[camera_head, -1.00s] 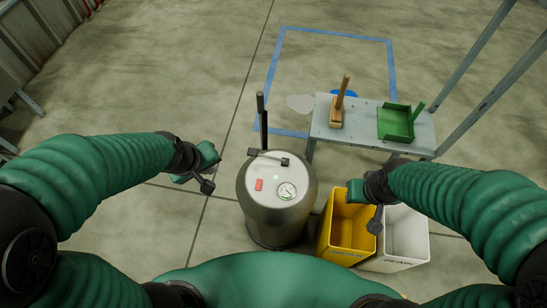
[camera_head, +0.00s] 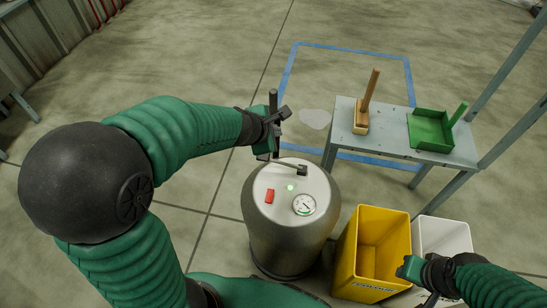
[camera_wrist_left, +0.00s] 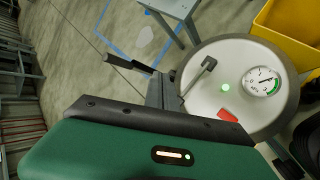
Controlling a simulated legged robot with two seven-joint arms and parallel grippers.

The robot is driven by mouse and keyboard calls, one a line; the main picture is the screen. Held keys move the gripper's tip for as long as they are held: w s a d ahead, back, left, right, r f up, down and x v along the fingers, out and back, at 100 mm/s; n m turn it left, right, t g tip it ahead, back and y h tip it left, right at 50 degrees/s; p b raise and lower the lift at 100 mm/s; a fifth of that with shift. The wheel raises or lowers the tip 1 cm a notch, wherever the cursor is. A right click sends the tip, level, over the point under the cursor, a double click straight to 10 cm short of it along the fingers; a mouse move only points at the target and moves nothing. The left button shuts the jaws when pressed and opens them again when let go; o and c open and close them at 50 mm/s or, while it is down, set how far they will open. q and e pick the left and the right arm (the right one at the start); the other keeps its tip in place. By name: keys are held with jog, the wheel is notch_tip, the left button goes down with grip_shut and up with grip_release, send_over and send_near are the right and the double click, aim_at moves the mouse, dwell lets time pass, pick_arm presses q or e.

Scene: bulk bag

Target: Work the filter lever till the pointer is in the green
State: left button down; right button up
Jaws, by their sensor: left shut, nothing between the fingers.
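The steel drum (camera_head: 290,240) of the filter unit stands upright below centre. Its black-handled lever (camera_head: 273,98) sticks up behind the lid; its handle also shows in the left wrist view (camera_wrist_left: 122,63). My left gripper (camera_head: 275,130) is shut and empty, right by the lever's upper part and overlapping it in the head view; whether they touch is unclear. The round white gauge (camera_head: 304,204) has a green arc; it also shows in the left wrist view (camera_wrist_left: 262,80). I cannot clearly tell whether its pointer is in the green. My right gripper (camera_head: 408,268) is over the bins, its jaws unclear.
The lid has a lit green lamp (camera_head: 290,187), a red switch (camera_head: 269,196) and a bent pipe (camera_wrist_left: 205,68). A yellow bin (camera_head: 346,255) and a white bin (camera_head: 450,225) stand at right. Behind, a grey table (camera_head: 390,135) holds a wooden brush (camera_head: 361,115) and green dustpan (camera_head: 430,128).

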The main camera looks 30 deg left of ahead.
aim_at(268, 159)
pick_arm(q)
jog(key=shift+s+a+f+b, duration=0.1)
jog(key=shift+a+f+b, duration=0.15)
jog(key=shift+f+b, duration=1.2)
jog(key=shift+s+a+f+b, duration=0.1)
jog(key=shift+a+f+b, duration=0.2)
jog(key=shift+f+b, duration=1.2)
jog(key=shift+a+f+b, duration=0.25)
jog(key=shift+f+b, duration=1.2)
jog(key=shift+f, duration=0.1)
jog(key=shift+f+b, duration=0.25)
jog(key=shift+b, duration=0.15)
jog(key=shift+s+a+f+b, duration=0.1)
jog(key=shift+a+f+b, duration=0.1)
jog(key=shift+f+b, duration=1.1)
jog(key=shift+r, duration=0.1)
jog(key=shift+d+r+p, duration=0.2)
jog(key=shift+r+p, duration=1.4)
jog(key=shift+p, duration=0.05)
jog(key=r+p, duration=0.5)
jog(key=shift+d, duration=0.4)
